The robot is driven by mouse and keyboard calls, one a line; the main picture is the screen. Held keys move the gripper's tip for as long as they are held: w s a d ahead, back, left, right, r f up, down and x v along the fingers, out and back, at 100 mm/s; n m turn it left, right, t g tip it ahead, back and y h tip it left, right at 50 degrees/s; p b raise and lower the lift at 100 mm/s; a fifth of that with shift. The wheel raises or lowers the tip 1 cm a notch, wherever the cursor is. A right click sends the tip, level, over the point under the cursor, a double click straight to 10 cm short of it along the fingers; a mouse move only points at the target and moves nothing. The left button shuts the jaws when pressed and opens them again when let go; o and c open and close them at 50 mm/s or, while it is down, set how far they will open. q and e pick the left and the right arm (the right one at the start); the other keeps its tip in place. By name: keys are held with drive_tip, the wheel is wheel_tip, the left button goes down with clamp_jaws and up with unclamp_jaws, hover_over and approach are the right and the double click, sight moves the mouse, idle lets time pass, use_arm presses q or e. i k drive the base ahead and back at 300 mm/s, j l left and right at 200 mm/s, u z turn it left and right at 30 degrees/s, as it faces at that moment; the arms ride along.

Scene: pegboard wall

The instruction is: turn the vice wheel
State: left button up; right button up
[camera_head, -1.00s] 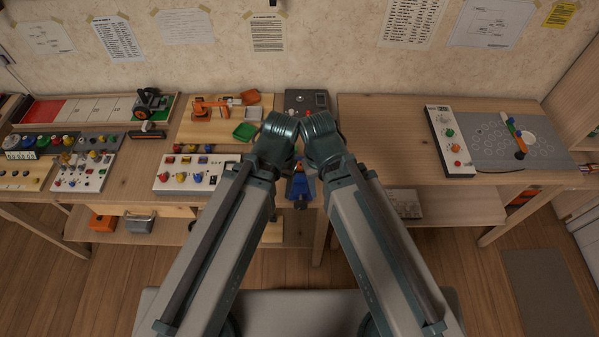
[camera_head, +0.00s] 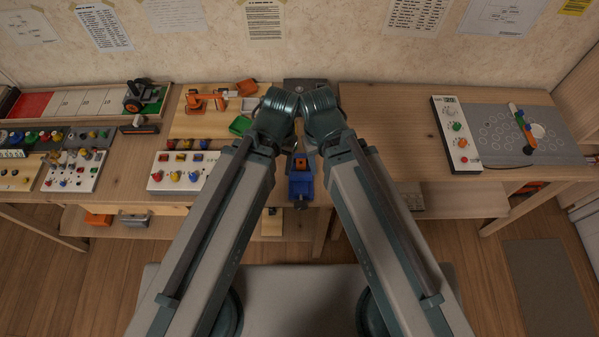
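A blue vice (camera_head: 301,186) sits at the front edge of the workbench, between my two arms. An orange block-like part (camera_head: 300,162) shows at its top. A small dark round part (camera_head: 300,203) sticks out at its front; I cannot tell whether this is the wheel. My two arms reach forward from the bottom on either side of the vice, and their far joints nearly meet above and behind it. Both grippers are hidden behind these joints, so their fingers do not show. No contact with the vice is visible.
A white panel with coloured knobs (camera_head: 184,172) lies left of the vice. An orange toy arm (camera_head: 206,100) and a green tray (camera_head: 240,125) stand behind. On the right table are a white control panel (camera_head: 457,136) and a grey board (camera_head: 495,150). The right table's left part is clear.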

sight(301, 205)
drive_tip(key=k+j+z, duration=0.6)
drive_tip(key=k+j, duration=0.1)
